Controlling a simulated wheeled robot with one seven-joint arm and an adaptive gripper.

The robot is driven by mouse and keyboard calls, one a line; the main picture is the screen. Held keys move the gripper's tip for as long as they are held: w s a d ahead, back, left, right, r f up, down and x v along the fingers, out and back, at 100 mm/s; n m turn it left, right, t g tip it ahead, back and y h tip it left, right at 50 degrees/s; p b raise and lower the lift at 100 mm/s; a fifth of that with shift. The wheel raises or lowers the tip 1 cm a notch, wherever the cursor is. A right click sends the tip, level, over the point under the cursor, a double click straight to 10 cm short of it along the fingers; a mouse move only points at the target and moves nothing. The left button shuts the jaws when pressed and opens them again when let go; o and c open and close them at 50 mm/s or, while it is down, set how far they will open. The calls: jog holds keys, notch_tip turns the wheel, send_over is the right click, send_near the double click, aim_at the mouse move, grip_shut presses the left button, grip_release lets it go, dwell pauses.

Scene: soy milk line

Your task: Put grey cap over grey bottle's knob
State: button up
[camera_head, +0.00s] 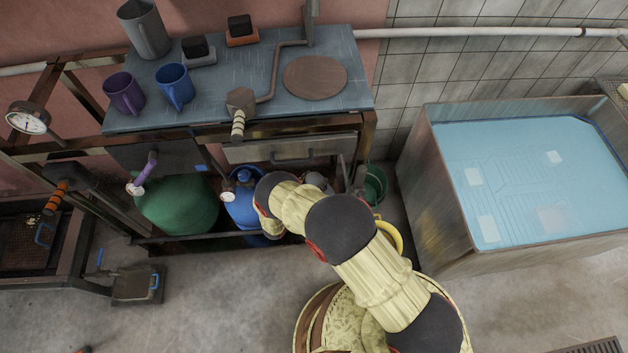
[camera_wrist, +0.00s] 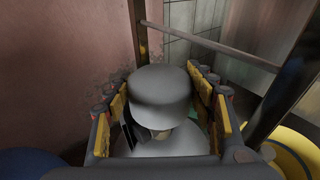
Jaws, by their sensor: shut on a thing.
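The grey cap (camera_wrist: 160,88), a short flat-topped cylinder, sits between the yellow-padded fingers of my gripper (camera_wrist: 160,96) in the wrist view. My gripper is shut on the cap. The grey bottle (camera_wrist: 172,146) has its rounded shoulder right below the cap. A small brownish part shows under the cap's near rim; most of the bottle's top is hidden, so I cannot tell whether the cap rests on the knob or hovers over it. In the head view a bit of the grey bottle (camera_head: 318,181) shows behind my arm, which hides my gripper.
A blue bottle (camera_head: 243,208) and a green bottle (camera_head: 178,207) stand left of it under the workbench (camera_head: 215,115). A green bucket (camera_head: 375,185) is close on the right. Bench legs and a rail (camera_wrist: 222,46) crowd the space. A water-filled tank (camera_head: 470,262) stands further right.

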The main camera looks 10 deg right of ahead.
jog(key=o, duration=1)
jog(key=v, duration=1.2)
jog(key=shift+f, duration=0.1)
jog(key=shift+a, duration=0.1)
